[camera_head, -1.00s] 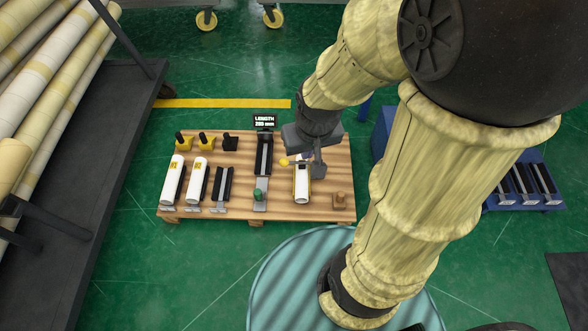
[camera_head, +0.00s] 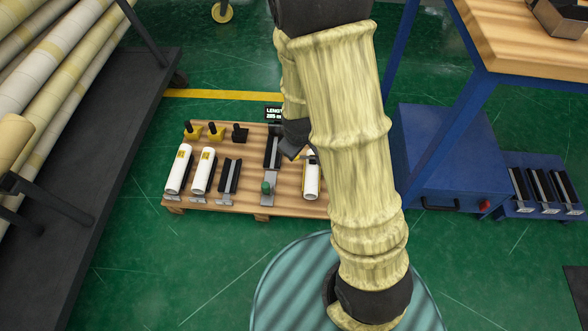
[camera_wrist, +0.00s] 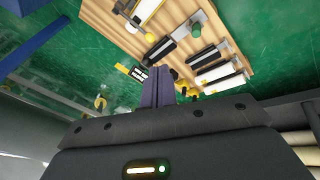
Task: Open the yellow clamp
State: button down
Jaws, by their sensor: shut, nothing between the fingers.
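Two yellow clamp-like pieces with black handles (camera_head: 191,132) (camera_head: 214,132) stand at the back left of the wooden pallet. A white roll (camera_head: 311,180) lies in a holder at the pallet's right, partly behind my arm. In the wrist view a yellow knob (camera_wrist: 150,38) shows beside that roll (camera_wrist: 146,9) and its dark clamp band; I cannot tell whether the band is open. My gripper (camera_wrist: 158,84) is shut and empty, its fingers together, apart from the roll and knob.
A blue table frame (camera_head: 440,145) stands right, a roll rack (camera_head: 90,150) left.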

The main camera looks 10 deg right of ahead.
aim_at(310, 158)
jog(key=w+f+n+t+b, duration=0.2)
jog(key=f+n+b, duration=0.1)
jog(key=f+n, duration=0.5)
jog(key=w+f+n+t+h+b, duration=0.1)
jog(key=w+f+n+t+b, duration=0.2)
jog(key=f+n, duration=0.5)
jog(key=w+f+n+t+h+b, duration=0.1)
jog(key=w+f+n+t+b, duration=0.1)
jog(key=f+n, duration=0.6)
notch_tip(310, 158, down, 7)
jog(key=shift+w+d+f+t+b, duration=0.1)
jog(key=shift+w+d+t+b, duration=0.25)
jog(key=shift+w+b, duration=0.4)
jog(key=shift+h, duration=0.3)
jog(key=b+x, duration=0.5)
jog(key=x, duration=0.3)
jog(key=shift+w+f+b, duration=0.15)
jog(key=shift+f+b, duration=0.15)
jog(key=shift+f, duration=0.05)
jog(key=shift+w+d+f+b, duration=0.2)
jog(key=shift+w+b, duration=0.1)
jog(key=shift+w, duration=0.4)
jog(key=shift+r, duration=0.15)
